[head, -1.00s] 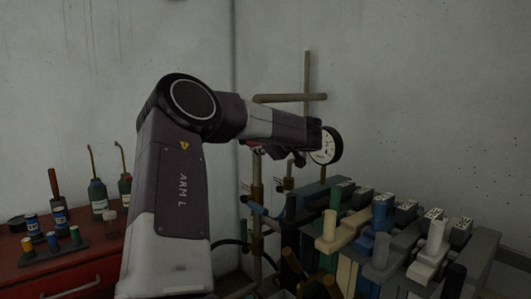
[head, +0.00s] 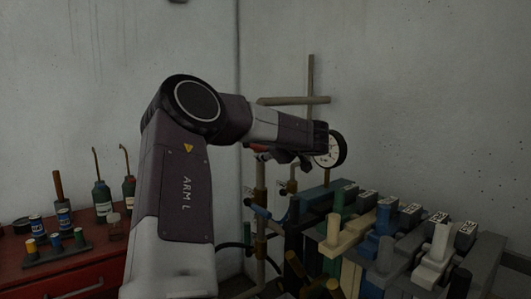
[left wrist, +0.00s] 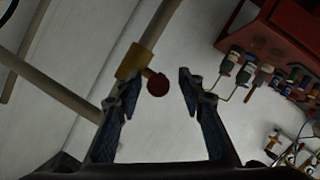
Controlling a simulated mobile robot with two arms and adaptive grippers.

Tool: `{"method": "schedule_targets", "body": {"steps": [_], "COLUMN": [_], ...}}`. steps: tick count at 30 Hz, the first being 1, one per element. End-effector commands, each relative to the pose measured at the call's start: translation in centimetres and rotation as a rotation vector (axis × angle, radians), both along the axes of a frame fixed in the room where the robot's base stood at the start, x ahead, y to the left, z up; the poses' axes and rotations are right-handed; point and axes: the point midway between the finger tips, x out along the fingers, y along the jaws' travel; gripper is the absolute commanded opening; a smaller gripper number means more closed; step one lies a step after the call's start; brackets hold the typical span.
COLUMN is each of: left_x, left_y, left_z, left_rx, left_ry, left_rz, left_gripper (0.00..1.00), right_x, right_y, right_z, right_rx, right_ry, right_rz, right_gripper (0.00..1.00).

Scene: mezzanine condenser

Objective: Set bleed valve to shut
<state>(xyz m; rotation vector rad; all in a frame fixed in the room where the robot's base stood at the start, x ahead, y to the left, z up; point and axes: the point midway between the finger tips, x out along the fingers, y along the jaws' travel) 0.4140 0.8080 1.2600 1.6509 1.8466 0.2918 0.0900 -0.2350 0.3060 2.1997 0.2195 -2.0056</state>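In the left wrist view a brass fitting (left wrist: 133,62) sits on a tan pipe (left wrist: 150,38). A short stem with a round dark red end (left wrist: 158,88) sticks out from it; I take this to be the bleed valve. My left gripper (left wrist: 160,82) is open, with the red end showing between its two blue-padded fingers. I cannot tell how deep it sits between them, and neither finger visibly grips it. In the head view my left gripper (head: 300,160) is beside the pipework, partly hidden by its own wrist. My right gripper is not in view.
A white dial gauge (head: 330,150) is just beyond the left wrist. A rack of coloured levers (head: 400,235) fills the lower right. A red cabinet (head: 80,275) with oil cans and spools stands at left.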

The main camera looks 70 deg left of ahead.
Motion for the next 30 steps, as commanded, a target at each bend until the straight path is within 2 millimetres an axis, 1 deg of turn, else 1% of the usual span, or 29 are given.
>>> {"method": "schedule_targets", "body": {"steps": [9, 12, 15, 20, 30], "left_x": [0.2, 0.2, 0.2, 0.2, 0.2], "left_y": [-6.3, -8.1, -9.3, -10.3, -10.4], "left_z": [2.0, 2.5, 2.9, 3.1, 3.1], "left_rx": [0.001, 0.001, -0.001, -0.002, -0.002], "left_ry": [0.002, 0.002, 0.002, 0.002, 0.002], "left_rz": [-0.004, -0.004, -0.003, -0.001, -0.001], "left_gripper": [0.36, 0.36, 0.36, 0.36, 0.36], "right_x": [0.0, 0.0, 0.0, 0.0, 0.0], "right_y": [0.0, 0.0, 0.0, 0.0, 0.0], "right_z": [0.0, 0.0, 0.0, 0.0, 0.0], "right_rx": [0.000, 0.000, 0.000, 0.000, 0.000], "right_ry": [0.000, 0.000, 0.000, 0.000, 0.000], "right_rz": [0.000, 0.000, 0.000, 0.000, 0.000], "right_gripper": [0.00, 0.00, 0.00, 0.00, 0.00]}}
